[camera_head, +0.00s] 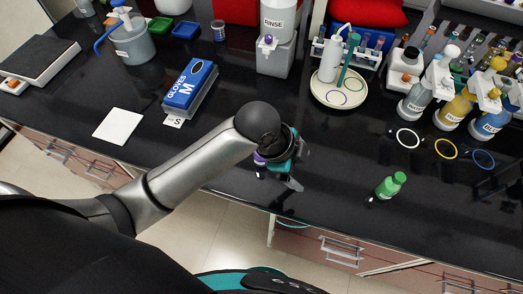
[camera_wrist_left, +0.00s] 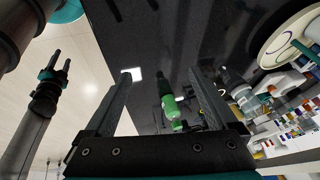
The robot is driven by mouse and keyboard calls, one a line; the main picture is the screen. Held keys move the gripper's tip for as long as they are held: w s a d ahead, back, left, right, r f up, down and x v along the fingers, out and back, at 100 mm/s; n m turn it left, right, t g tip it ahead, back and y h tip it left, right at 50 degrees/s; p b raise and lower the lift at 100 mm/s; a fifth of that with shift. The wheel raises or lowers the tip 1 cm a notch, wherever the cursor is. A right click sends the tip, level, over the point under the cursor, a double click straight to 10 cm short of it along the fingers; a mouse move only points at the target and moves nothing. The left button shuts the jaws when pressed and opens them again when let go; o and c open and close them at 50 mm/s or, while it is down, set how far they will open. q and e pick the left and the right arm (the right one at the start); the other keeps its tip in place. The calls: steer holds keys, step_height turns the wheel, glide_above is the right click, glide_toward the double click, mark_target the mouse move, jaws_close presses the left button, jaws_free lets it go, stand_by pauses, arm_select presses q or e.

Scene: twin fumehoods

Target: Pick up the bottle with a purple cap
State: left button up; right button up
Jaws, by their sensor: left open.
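The purple-capped bottle (camera_head: 259,159) stands on the black bench in the head view, largely hidden by my left wrist. Only part of its purple cap and body shows. My left gripper (camera_head: 293,183) is just to the right of it, low over the bench near the front edge. The gap between them cannot be judged. In the left wrist view my left gripper (camera_wrist_left: 162,76) is open, with nothing held between its fingers. The purple cap is not visible there. Another gripper, apparently my right one (camera_wrist_left: 51,65), shows small at the left of that view.
A glove box (camera_head: 190,84) and white sheet (camera_head: 118,126) lie left. A round tray (camera_head: 318,92) and wash bottles (camera_head: 417,101) stand behind. The bench front is mostly clear.

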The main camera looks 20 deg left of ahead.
arm_select(q)
steer(key=w+a+r+m+g+y, duration=0.1)
steer(key=a+r+m, duration=0.1)
steer(key=a+m, duration=0.1)
steer(key=w+a+r+m+y, duration=0.2)
steer(key=a+r+m, duration=0.1)
steer(key=m, duration=0.3)
steer(key=w+a+r+m+g+y, duration=0.1)
steer(key=w+a+r+m, duration=0.1)
steer(key=a+r+m, duration=0.1)
steer(key=shift+w+a+m+g+p, duration=0.15)
steer(key=shift+a+m+p, duration=0.1)
steer(key=shift+m, duration=0.35)
steer(key=shift+w+a+m+g+p, duration=0.1)
steer(key=shift+a+m+g+p, duration=0.1)
steer(key=shift+m, duration=0.4)
steer(key=shift+a, duration=0.15)
step_height(320, 180, down, 15)
steer(key=shift+a, duration=0.1)
steer(key=shift+s, duration=0.1)
steer(key=shift+c, duration=0.2)
jaws_close()
